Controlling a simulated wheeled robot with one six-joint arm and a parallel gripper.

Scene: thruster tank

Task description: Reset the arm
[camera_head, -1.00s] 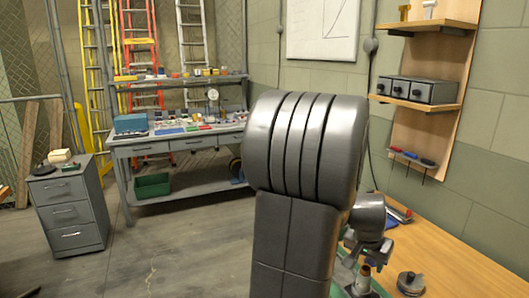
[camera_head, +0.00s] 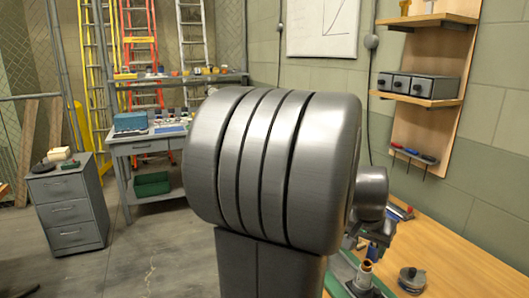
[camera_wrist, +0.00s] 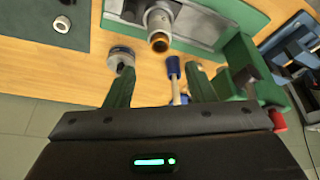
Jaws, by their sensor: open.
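My gripper (camera_wrist: 160,90) shows in the wrist view with its two green fingers spread apart and nothing between their tips. Below and beyond the fingers are a wooden bench top (camera_wrist: 40,72) and a tool with a blue handle (camera_wrist: 172,66), which appears between the fingers at some depth. In the head view my large grey arm link fills the middle, and the gripper is hidden behind it.
A grey cylinder with a copper-coloured end (camera_wrist: 158,42) lies near a green fixture (camera_wrist: 235,50). A round metal part (camera_head: 412,279) sits on the bench (camera_head: 460,270). A wall shelf (camera_head: 415,98) holds small drawers. A drawer cabinet (camera_head: 68,207) and a workbench (camera_head: 150,143) stand left.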

